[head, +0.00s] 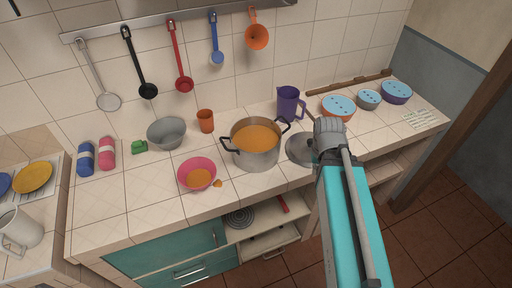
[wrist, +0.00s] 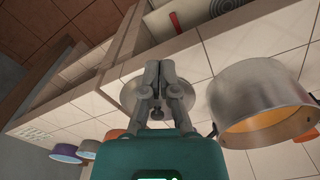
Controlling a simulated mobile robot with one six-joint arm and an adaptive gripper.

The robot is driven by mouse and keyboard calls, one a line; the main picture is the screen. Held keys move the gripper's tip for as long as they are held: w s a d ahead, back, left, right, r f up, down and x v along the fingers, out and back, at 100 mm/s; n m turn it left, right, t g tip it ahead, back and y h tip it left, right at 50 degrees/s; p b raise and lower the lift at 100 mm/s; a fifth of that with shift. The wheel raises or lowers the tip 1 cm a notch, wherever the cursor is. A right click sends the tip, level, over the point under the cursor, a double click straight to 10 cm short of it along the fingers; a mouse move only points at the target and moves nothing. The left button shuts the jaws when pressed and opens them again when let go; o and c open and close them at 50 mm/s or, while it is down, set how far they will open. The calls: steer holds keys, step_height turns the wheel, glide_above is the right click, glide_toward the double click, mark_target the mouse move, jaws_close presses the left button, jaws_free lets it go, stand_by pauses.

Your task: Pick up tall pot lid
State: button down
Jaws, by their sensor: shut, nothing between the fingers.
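The tall pot lid (head: 298,149) is a round grey metal disc lying on the tiled counter, just right of the steel pot (head: 256,158). In the head view the end of my arm covers its right part. In the wrist view the lid (wrist: 130,94) shows behind my gripper (wrist: 161,68), its edges visible to either side of the fingers. My gripper is shut and empty, its fingertips close together in front of the lid. I cannot tell whether they touch it. The pot holds orange soup and also shows in the wrist view (wrist: 258,90).
A purple jug (head: 288,103) stands behind the lid, with blue-topped bowls (head: 338,107) to the right. A pink bowl (head: 196,183) and a grey colander (head: 167,134) are left of the pot. Utensils hang on the wall. Tiles at the counter's right front are clear.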

mark_target(311, 141)
steer(key=c, duration=1.1)
jaws_free()
steer(key=shift+w, duration=0.15)
steer(key=o, duration=0.9)
steer(key=shift+m, duration=0.5)
steer(key=w, duration=0.4)
steer(key=w+r+p, duration=0.1)
steer(key=w, duration=0.2)
steer(key=shift+d+r, duration=0.1)
steer(key=shift+d, duration=0.05)
steer(key=shift+o, duration=0.3)
steer(key=w+d+r+m+p, duration=0.1)
steer(key=w+r+m+p, duration=0.1)
steer(key=w, duration=1.3)
steer(key=shift+w+m, duration=0.4)
steer(key=shift+m, duration=0.1)
steer(key=shift+r, duration=0.1)
step_height(311, 141, down, 9)
steer(key=b, duration=0.8)
steer(key=shift+r, duration=0.15)
steer(key=shift+s, duration=0.1)
steer(key=f+b, duration=0.3)
steer(key=shift+s+d+f+b, duration=0.2)
steer(key=shift+s+d+b, duration=0.05)
steer(key=shift+d+b, duration=0.05)
steer(key=shift+f+b, duration=0.9)
